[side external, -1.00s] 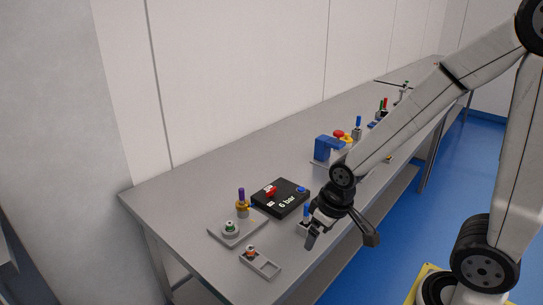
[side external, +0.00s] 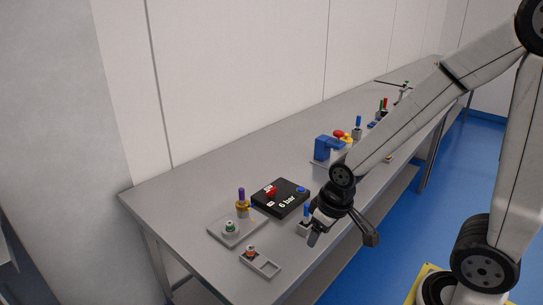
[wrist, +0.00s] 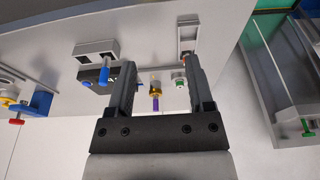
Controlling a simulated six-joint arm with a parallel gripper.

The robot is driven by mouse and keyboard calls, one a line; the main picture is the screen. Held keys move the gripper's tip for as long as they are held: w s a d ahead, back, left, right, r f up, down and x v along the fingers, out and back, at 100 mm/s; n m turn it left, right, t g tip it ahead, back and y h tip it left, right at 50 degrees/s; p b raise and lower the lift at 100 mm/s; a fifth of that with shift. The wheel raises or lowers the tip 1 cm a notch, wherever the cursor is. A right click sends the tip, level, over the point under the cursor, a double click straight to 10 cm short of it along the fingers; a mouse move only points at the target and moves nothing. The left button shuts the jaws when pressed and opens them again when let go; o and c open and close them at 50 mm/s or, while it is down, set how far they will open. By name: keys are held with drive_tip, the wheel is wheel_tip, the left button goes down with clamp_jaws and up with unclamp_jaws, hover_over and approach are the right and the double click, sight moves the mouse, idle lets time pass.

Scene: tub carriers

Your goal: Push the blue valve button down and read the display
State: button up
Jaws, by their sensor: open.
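The black valve box (side external: 283,205) lies flat on the grey bench. The blue valve button (side external: 301,189) is on its top at the right corner, and nothing touches it. The display (side external: 286,203) on the box reads "6 bar" in pale characters. A red switch (side external: 271,191) sits at the left of its top. My gripper (side external: 314,240) is open and empty, in front of and to the right of the box. In the wrist view, the gripper (wrist: 157,66) has its jaws wide apart, and the box (wrist: 89,75) is partly hidden behind the left finger.
A blue peg (side external: 306,210) in a grey holder (side external: 303,227) is close beside my gripper. A grey plate (side external: 216,231) with a purple-topped brass part (side external: 242,204) is left of the box. A small grey tray (side external: 266,269) is at the front edge. A blue clamp (side external: 323,149) is farther back.

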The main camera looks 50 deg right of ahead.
drive_tip(key=shift+w+d, duration=0.15)
drive_tip(key=shift+w, duration=0.25)
drive_tip(key=c, duration=0.7)
drive_tip(key=w+d+m, duration=0.1)
drive_tip(key=w, duration=0.1)
drive_tip(key=w+d+r+m, duration=0.1)
drive_tip(key=w+m, duration=0.1)
drive_tip(key=w, duration=0.1)
drive_tip(key=w+d+m, duration=0.1)
drive_tip(key=w+d, duration=0.1)
drive_tip(key=shift+w+r+m+g, duration=0.3)
drive_tip(key=shift+w+r, duration=0.05)
drive_tip(key=shift+w, duration=0.05)
clamp_jaws()
drive_tip(key=w+d+m, duration=0.6)
drive_tip(key=w+d, duration=0.1)
drive_tip(key=d, duration=0.3)
drive_tip(key=w+d+r+m+g, duration=0.1)
drive_tip(key=w+d+m, duration=0.6)
drive_tip(key=d, duration=0.4)
drive_tip(key=shift+d+r+g, duration=0.2)
drive_tip(key=shift+d+g, duration=0.05)
drive_tip(key=shift+g, duration=0.05)
drive_tip(key=shift+w, duration=0.1)
